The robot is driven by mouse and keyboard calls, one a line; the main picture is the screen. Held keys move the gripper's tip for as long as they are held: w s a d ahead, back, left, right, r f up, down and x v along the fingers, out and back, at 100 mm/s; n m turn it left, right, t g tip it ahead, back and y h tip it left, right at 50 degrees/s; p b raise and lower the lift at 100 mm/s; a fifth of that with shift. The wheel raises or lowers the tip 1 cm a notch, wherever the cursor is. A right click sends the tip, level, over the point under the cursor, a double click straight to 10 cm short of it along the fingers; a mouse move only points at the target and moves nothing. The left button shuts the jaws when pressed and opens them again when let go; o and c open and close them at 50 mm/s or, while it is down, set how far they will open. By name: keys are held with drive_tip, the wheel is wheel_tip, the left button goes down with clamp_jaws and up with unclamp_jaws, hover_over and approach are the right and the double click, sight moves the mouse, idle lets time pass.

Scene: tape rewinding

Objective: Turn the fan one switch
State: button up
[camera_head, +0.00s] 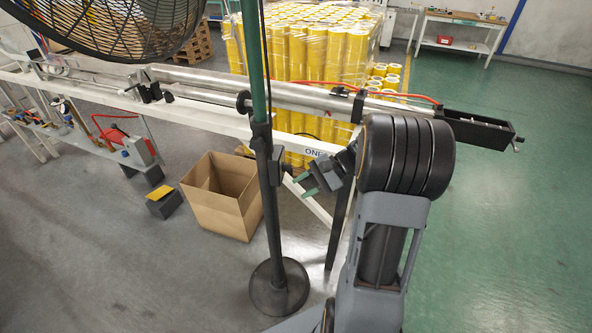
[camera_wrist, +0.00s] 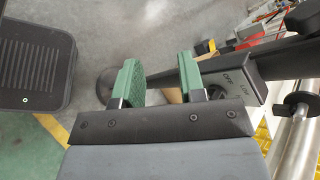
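The black wire-cage fan (camera_head: 115,25) is at the top left of the head view, partly cut off. Its stand pole (camera_head: 272,215) runs down to a round base (camera_head: 279,288). A dark switch box (camera_head: 278,167) is on the pole. In the wrist view the switch box (camera_wrist: 243,88) carries "OFF" and further lettering, and the pole (camera_wrist: 164,73) passes behind the fingers. My gripper (camera_head: 307,184) is just right of the pole. In the wrist view my gripper (camera_wrist: 160,82) has its green fingers apart, with nothing held.
A long metal roller frame (camera_head: 210,88) crosses behind the pole. An open cardboard box (camera_head: 225,205) stands on the floor left of the pole. Wrapped yellow rolls (camera_head: 300,50) stand behind. The green floor (camera_head: 520,210) on the right is clear.

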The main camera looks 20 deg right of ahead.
sight(292, 168)
drive_tip(key=w+d+f+m+t+y, duration=0.2)
drive_tip(key=d+m+t, duration=0.15)
drive_tip(key=d, duration=0.25)
drive_tip(key=w+d+f+m+t+y, duration=0.1)
drive_tip(key=d+m+t, duration=0.1)
drive_tip(key=d+t, duration=0.4)
drive_tip(key=shift+g, duration=0.65)
drive_tip(key=x, duration=0.6)
drive_tip(key=p+x, duration=0.1)
drive_tip(key=x, duration=0.5)
drive_tip(key=shift+w+f+p, duration=0.2)
drive_tip(key=shift+w+p, duration=0.1)
drive_tip(key=shift+w, duration=0.05)
clamp_jaws()
